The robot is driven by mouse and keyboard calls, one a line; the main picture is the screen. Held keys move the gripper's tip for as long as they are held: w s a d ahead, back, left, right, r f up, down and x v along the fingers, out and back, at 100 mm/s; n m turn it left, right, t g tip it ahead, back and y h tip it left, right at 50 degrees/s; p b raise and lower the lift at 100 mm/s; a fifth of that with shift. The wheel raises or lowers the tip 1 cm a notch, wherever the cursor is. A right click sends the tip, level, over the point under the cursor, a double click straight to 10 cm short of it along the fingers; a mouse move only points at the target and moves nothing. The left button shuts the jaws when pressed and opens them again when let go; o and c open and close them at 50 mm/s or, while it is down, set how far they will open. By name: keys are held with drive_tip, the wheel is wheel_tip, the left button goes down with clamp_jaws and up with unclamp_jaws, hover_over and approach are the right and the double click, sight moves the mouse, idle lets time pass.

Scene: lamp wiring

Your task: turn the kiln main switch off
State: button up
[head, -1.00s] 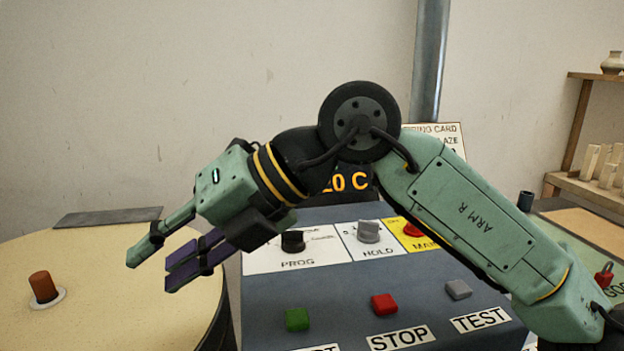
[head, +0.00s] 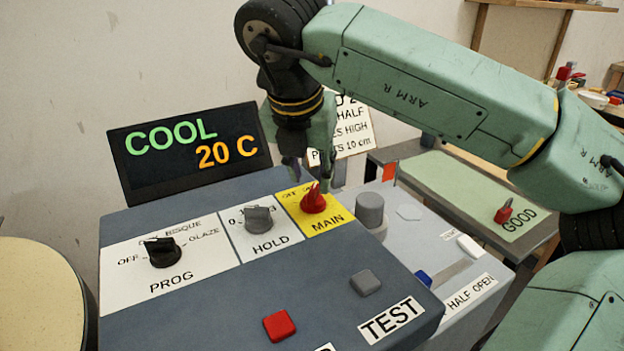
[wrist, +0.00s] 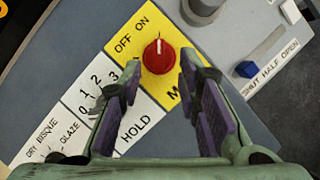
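The kiln main switch is a red knob (head: 314,201) on the yellow MAIN plate (head: 331,224) of the sloped control panel. It also shows in the wrist view (wrist: 158,57), where its white line points up, nearer to the ON word than to OFF. My gripper (head: 310,173) points down over the knob. In the wrist view my gripper (wrist: 160,74) is open, with one purple-padded finger on each side of the knob and gaps between. Whether the fingertips reach down to knob height is hard to tell.
The grey HOLD knob (head: 259,219) and black PROG knob (head: 162,251) sit left of the switch. A grey cylinder (head: 369,209) stands close on its right. A red button (head: 279,325) and grey TEST button (head: 365,282) lie nearer. The display (head: 190,150) reads COOL 20 C.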

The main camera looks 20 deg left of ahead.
sight(312, 190)
drive_tip(key=shift+x, duration=2.1)
drive_tip(key=shift+c, duration=0.2)
drive_tip(key=c, duration=0.6)
clamp_jaws()
drive_tip(key=shift+a, duration=0.1)
